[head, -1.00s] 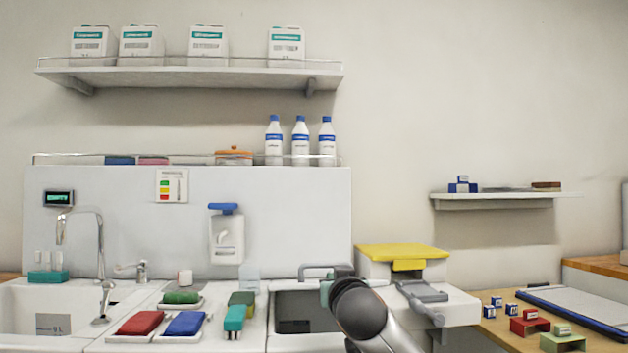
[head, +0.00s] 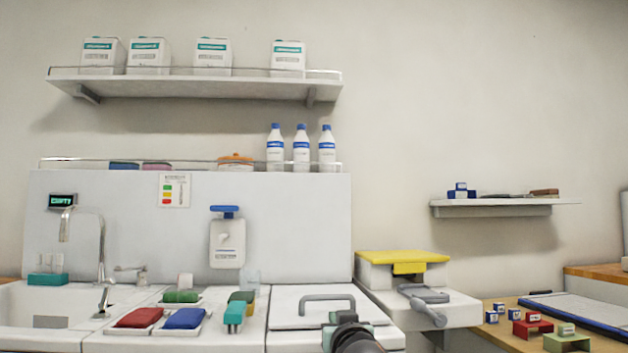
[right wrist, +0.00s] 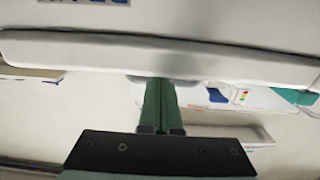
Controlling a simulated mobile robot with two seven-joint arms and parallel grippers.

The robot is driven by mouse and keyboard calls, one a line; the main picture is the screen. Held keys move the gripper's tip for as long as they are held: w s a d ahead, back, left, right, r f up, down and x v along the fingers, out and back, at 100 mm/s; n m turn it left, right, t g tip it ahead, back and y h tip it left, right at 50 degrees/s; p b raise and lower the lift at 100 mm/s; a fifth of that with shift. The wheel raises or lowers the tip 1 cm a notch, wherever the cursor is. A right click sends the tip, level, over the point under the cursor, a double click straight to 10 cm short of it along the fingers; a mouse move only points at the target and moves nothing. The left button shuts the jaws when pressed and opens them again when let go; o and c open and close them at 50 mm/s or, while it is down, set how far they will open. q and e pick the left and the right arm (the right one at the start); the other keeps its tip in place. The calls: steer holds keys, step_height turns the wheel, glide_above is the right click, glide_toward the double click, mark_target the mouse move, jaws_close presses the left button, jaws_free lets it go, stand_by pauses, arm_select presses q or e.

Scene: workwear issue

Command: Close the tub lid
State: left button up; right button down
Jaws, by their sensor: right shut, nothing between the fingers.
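The tub lid (head: 288,318) is a white panel with a grey bar handle (head: 313,298), in the lower middle of the head view. It lies flat or nearly flat over the tub, and no dark opening shows. Whether it sits fully flush cannot be told. My left gripper is not in view.
Left of the lid are a red block (head: 139,318), a blue block (head: 184,318) and a teal-handled item (head: 234,314). A white box with a yellow lid (head: 402,257) stands to the right, its grey lever (head: 424,300) near my arm. A sink tap (head: 101,245) rises far left.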

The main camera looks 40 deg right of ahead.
steer(key=shift+w+a+f+g, duration=0.1)
steer(key=shift+f+g, duration=0.05)
steer(key=shift+f, duration=0.35)
steer(key=shift+w+f+g, duration=0.1)
steer(key=shift+f+g, duration=0.05)
steer(key=shift+f, duration=0.35)
steer(key=shift+s+a+r, duration=0.1)
steer(key=shift+s+a, duration=0.15)
steer(key=shift+s, duration=0.1)
steer(key=r+p+v, duration=0.1)
steer(key=p+v, duration=0.2)
steer(key=v, duration=0.9)
steer(key=shift+s+d, duration=0.15)
steer(key=shift+d, duration=0.2)
steer(key=shift+r, duration=0.1)
